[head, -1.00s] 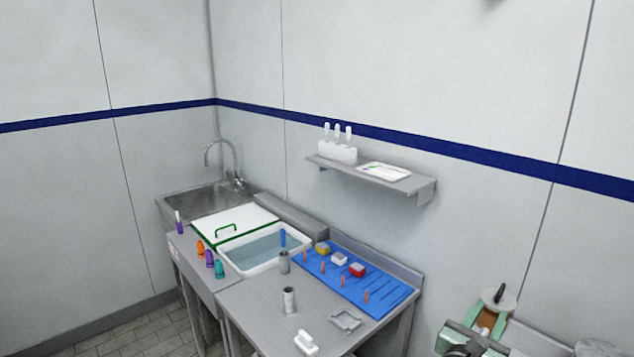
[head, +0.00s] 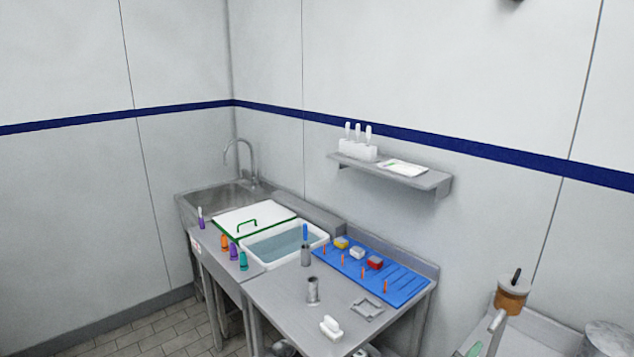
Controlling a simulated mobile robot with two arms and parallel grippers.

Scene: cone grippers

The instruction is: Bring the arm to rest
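A pale green, tapered part (head: 496,321) shows at the bottom right, beside a brown round pot with a dark upright handle (head: 513,294). It looks like the end of my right gripper, but most of it is cut off by the frame edge. I cannot tell whether it is open or shut, or whether it touches the pot. I see no clear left gripper; small grey shapes at the bottom edge are too cut off to tell.
A steel table (head: 278,291) carries a blue board (head: 400,287) with orange pegs and small blocks, a grey cylinder (head: 313,291) and a white-handled item (head: 331,328).

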